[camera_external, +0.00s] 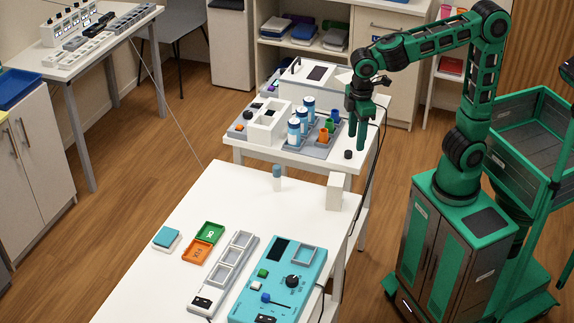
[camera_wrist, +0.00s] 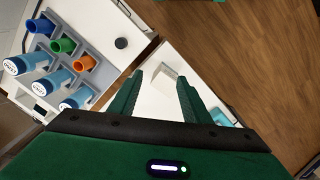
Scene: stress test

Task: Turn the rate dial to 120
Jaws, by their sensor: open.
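The teal panel (camera_external: 311,274) lies on the near white table. A round black dial (camera_external: 292,282) sits on it, with small markings around it too fine to read. My gripper (camera_external: 357,130) points down over the right side of the farther table, well away from the panel. Its green fingers are apart with nothing between them, as the wrist view also shows (camera_wrist: 158,88). The dial cannot be made out in the wrist view.
A white block (camera_external: 334,192) and a small blue-topped bottle (camera_external: 277,178) stand at the near table's far end. Trays (camera_external: 210,232) and a grey module strip (camera_external: 225,268) lie left of the panel. The farther table holds a rack with bottles and coloured cups (camera_external: 323,135) and a black puck (camera_external: 348,154).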

